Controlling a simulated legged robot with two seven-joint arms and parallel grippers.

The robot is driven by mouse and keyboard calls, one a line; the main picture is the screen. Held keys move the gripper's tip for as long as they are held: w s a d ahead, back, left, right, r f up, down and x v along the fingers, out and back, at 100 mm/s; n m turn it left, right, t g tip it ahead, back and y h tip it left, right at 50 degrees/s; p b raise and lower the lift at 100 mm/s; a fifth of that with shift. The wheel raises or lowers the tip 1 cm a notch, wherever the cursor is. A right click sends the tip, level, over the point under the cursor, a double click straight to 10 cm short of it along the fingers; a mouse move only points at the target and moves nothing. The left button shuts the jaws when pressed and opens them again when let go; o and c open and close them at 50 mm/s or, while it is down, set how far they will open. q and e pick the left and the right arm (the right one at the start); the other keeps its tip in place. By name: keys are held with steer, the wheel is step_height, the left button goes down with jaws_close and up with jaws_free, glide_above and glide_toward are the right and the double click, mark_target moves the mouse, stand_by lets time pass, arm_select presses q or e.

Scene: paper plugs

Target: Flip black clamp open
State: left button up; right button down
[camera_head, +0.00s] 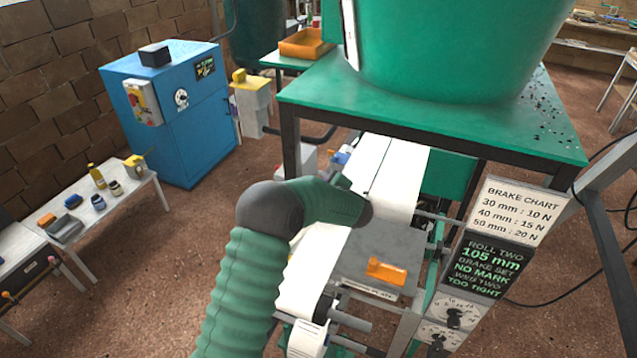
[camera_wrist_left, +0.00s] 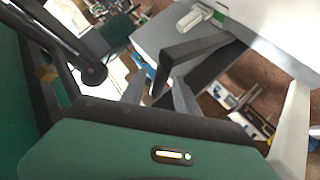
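My left arm reaches in from the bottom of the head view in a green sleeve. It bends right over the white paper web, and the wrist hides most of the hand. In the left wrist view, my left gripper (camera_wrist_left: 160,92) shows grey finger-like parts beyond the green housing, but I cannot tell how far apart they are. A dark angled bar (camera_wrist_left: 200,48) lies just beyond them, against a pale grey block; I cannot tell whether it is the black clamp or part of my gripper. I cannot clearly make out the clamp in the head view. My right gripper is not in view.
A grey plate (camera_head: 365,245) with an orange block (camera_head: 387,271) lies beside the paper web (camera_head: 398,175). Brake chart signs (camera_head: 520,207) and dials stand at right. A green table (camera_head: 440,115) with a large green drum overhangs behind. A blue cabinet (camera_head: 175,115) stands back left.

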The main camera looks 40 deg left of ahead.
arm_select(q)
steer(key=shift+w+d, duration=0.1)
steer(key=shift+d, duration=0.05)
steer(key=b+v, duration=0.2)
steer(key=v, duration=1.4)
steer(key=shift+d, duration=0.25)
